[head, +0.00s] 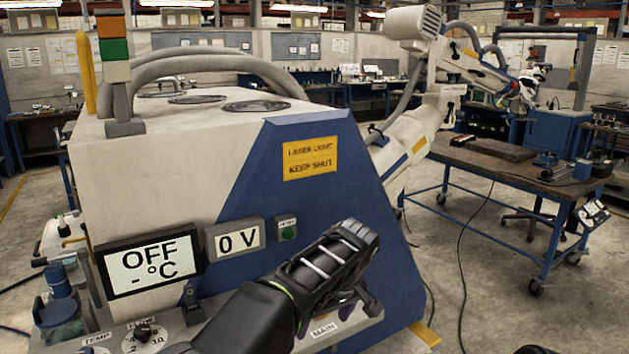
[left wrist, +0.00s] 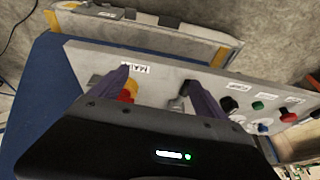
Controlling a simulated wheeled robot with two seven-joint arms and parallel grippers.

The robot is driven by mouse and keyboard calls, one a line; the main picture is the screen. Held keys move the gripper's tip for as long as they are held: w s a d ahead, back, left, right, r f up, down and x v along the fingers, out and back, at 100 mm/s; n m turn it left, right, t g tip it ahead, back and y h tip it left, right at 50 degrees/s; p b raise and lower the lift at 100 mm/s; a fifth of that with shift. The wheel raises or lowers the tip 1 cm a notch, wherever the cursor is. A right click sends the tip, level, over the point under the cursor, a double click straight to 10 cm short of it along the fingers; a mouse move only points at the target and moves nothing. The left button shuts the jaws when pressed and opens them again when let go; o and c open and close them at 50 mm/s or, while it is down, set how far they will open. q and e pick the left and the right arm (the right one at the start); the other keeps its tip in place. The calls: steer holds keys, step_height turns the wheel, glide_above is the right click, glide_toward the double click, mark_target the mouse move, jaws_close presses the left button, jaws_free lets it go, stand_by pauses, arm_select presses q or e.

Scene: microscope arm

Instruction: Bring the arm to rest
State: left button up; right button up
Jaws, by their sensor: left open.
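A white industrial arm (head: 415,130) stands raised and bent behind the blue and white machine cabinet (head: 160,185), reaching right over a workbench. The cabinet's displays (head: 150,267) read "OFF - °C" and "0 V" (head: 237,240). My left gripper (head: 362,292) is over the front control ledge, near the "MAIN" label (head: 324,329). In the left wrist view its open fingers (left wrist: 158,82) straddle the area by that label. A red and yellow knob (left wrist: 128,92) shows beside one finger, partly hidden; I cannot tell whether they touch. My right gripper is not in view.
More knobs and buttons (left wrist: 258,105) line the control panel. A dial (head: 143,334) marked with numbers sits at the ledge's left. A blue-framed workbench (head: 480,160) stands at right, with a cable (head: 462,250) on the floor. Open concrete floor lies between.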

arm_select(q)
steer(key=s+a+f+m+g+h, duration=0.1)
steer(key=s+a+f, duration=0.1)
steer(key=f, duration=0.7)
steer(key=s+a+f+m+g+h, duration=0.1)
steer(key=s+a+f, duration=0.15)
steer(key=f, duration=0.65)
steer(key=s+a+f+m+g+h, duration=0.1)
steer(key=s+a+f, duration=0.15)
steer(key=f, duration=0.75)
steer(key=s+a+f+m+h, duration=0.1)
steer(key=s+a+f+h, duration=0.1)
steer(key=s+f, duration=0.8)
steer(key=s+f+h, duration=0.1)
steer(key=s, duration=1.6)
steer(key=shift+a, duration=0.1)
